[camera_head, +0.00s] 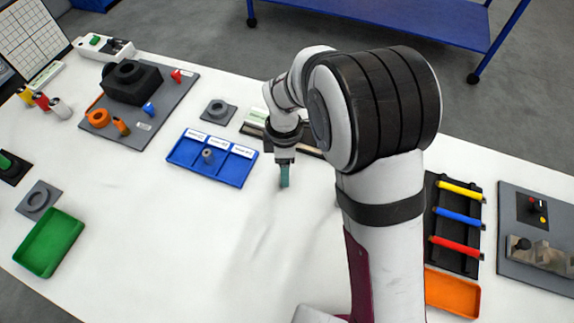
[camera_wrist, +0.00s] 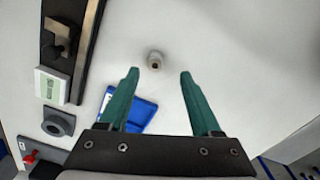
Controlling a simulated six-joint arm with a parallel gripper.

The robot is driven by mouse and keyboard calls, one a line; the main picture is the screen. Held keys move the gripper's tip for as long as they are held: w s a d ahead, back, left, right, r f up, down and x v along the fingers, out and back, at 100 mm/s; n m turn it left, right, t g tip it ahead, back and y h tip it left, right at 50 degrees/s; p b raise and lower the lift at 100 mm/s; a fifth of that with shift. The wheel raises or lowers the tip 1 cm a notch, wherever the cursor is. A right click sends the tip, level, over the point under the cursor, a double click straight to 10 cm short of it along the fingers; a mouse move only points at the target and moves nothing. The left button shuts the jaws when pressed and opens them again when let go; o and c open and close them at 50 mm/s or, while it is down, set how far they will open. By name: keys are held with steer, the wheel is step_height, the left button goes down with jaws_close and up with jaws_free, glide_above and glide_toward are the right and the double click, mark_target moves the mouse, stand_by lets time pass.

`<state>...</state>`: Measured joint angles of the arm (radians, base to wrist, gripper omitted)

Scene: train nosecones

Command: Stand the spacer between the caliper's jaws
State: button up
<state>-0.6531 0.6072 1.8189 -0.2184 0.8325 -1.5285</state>
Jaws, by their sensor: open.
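In the wrist view a small grey cylinder with a dark top, which looks like the spacer (camera_wrist: 155,61), stands on the white table beyond my fingertips, in line with the gap between them. I cannot make it out in the head view. The caliper (camera_wrist: 80,50) is a long dark bar at the left of the wrist view with a brown-black block on it; its jaws are not clear. In the head view it is mostly hidden behind my arm, with one end showing (camera_head: 251,130). My gripper (camera_head: 284,182) has green fingers, open and empty, above the table; it also shows in the wrist view (camera_wrist: 158,76).
A blue compartment tray (camera_head: 173,156) with a small grey part (camera_head: 208,155) lies left of my gripper. A grey plate with a ring (camera_head: 217,110) and a white label card (camera_wrist: 52,86) are near the caliper.

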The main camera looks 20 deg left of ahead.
steer(key=f, duration=0.5)
steer(key=shift+w+a+f, duration=0.3)
jaws_close()
